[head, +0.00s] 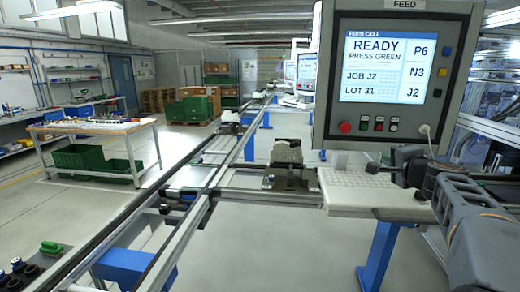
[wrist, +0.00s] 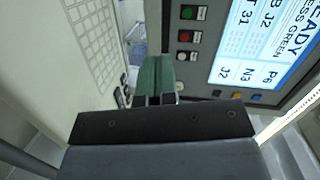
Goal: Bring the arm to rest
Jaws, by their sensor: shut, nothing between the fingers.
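My gripper (head: 371,168) is in front of the lower right of the feed panel (head: 325,100), above the white keyboard shelf (head: 370,195). In the wrist view its green fingers (wrist: 154,62) are shut together with nothing between them. The panel (wrist: 205,75) is on the right there, turned sideways, and the keyboard (wrist: 90,35) is on the left. The fingers appear apart from both. My dark arm comes in from the right edge of the head view.
The screen (head: 388,68) reads READY, PRESS GREEN, JOB J2, LOT 31, with P6, N3 and J2 beside it. A red button (head: 345,127) is below it. A conveyor rail (head: 235,150) runs down the middle.

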